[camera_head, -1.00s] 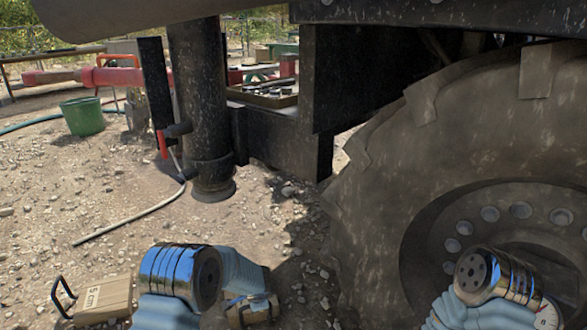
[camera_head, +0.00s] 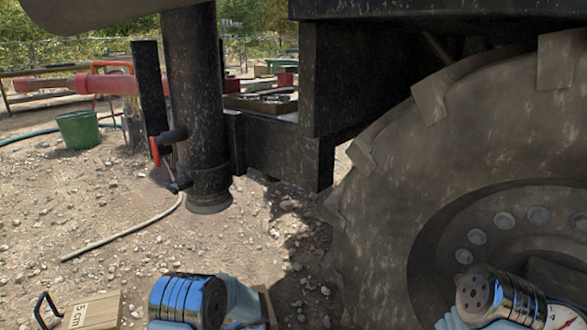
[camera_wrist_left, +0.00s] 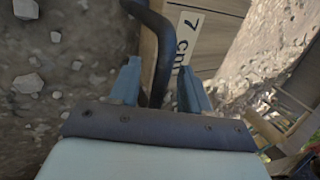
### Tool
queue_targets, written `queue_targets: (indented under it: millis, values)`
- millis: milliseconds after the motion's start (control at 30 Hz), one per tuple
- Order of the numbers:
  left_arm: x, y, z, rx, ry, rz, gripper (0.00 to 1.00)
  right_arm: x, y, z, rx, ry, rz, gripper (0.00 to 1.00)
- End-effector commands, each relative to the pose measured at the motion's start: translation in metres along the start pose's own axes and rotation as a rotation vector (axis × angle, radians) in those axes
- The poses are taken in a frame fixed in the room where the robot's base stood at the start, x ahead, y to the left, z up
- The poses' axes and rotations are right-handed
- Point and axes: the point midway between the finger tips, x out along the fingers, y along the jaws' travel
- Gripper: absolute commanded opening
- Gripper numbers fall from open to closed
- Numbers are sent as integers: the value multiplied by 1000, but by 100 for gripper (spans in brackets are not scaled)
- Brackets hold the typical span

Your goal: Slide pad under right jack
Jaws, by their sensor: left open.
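The jack (camera_head: 196,100) is a thick black upright leg with a round foot (camera_head: 209,203) close to the stony ground. A wooden pad marked 7 cm (camera_wrist_left: 205,45) with a bent black handle (camera_wrist_left: 163,50) shows in the left wrist view. My left gripper (camera_wrist_left: 159,84) is open, with the handle between its two fingers; contact cannot be told. Another wooden pad (camera_head: 100,311), marked 5 cm, lies at the lower left of the head view with its black handle upright. My left gripper is hidden there behind my arm. My right arm shows at the lower right, but its gripper does not.
A large muddy tyre (camera_head: 390,215) fills the right side. A red-handled lever (camera_head: 155,151) sits beside the jack. A pale hose (camera_head: 120,237) lies on the ground, and a green bucket (camera_head: 78,130) stands further back. Open gravel lies before the jack foot.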

Motion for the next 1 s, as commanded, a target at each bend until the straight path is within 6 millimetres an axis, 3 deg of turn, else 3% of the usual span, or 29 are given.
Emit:
queue_targets:
  millis: [33,300,567,1000]
  values:
    - [0,0,0,0,0,0,42,0,0,0,0,0,0,43]
    - [0,0,0,0,0,0,1,0,0,0,0,0,0,43]
    - [-1,-7,1,-1,1,-5,0,-4,-2,0,0,0,0,43]
    - [25,-49,22,-6,0,-3,0,-22,-8,-1,0,0,0,43]
